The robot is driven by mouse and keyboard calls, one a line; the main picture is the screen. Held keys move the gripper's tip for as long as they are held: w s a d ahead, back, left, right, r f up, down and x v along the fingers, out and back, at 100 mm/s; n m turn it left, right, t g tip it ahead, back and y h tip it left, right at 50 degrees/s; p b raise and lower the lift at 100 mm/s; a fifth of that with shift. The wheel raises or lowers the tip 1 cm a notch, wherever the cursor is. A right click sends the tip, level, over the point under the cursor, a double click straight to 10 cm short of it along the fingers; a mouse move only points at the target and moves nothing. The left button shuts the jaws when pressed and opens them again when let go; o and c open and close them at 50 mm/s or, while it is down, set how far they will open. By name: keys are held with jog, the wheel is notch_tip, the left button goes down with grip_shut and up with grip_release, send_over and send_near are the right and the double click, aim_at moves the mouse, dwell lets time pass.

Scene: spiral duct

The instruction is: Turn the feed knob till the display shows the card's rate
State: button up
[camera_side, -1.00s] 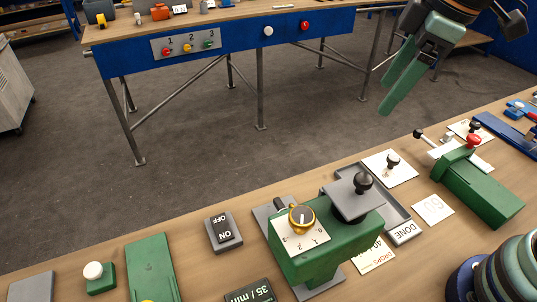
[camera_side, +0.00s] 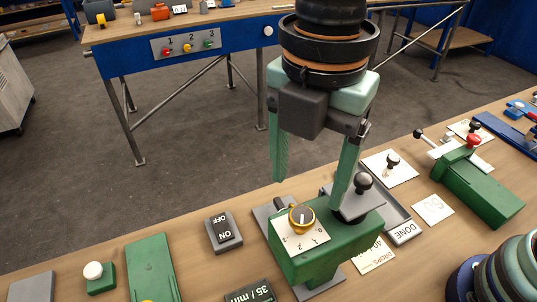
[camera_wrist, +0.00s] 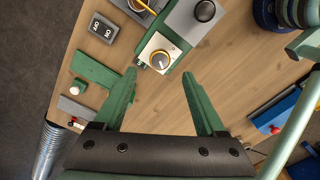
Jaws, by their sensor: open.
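The feed knob (camera_side: 302,217), a gold ring with a dark top, sits on a white numbered dial plate (camera_side: 300,240) on a green box (camera_side: 318,264). It also shows in the wrist view (camera_wrist: 160,60). My gripper (camera_side: 312,192) is open, pointing down above the knob and apart from it. In the wrist view my gripper (camera_wrist: 159,80) has its fingertips wide apart, with the knob just ahead between them. A dark display (camera_side: 250,293) reading "35 / min" is cut by the bottom edge. A card (camera_side: 372,256) with "DROPS" and 40 lies partly hidden behind the box.
A black ball knob (camera_side: 363,182) on a grey plate stands close right of the feed knob, near my right finger. An ON/OFF switch (camera_side: 223,232) lies left. A green vise-like block (camera_side: 480,190) stands right.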

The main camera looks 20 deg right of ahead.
aim_at(302, 215)
notch_tip(302, 215, down, 6)
jog(key=shift+f, duration=0.1)
dwell(0.4)
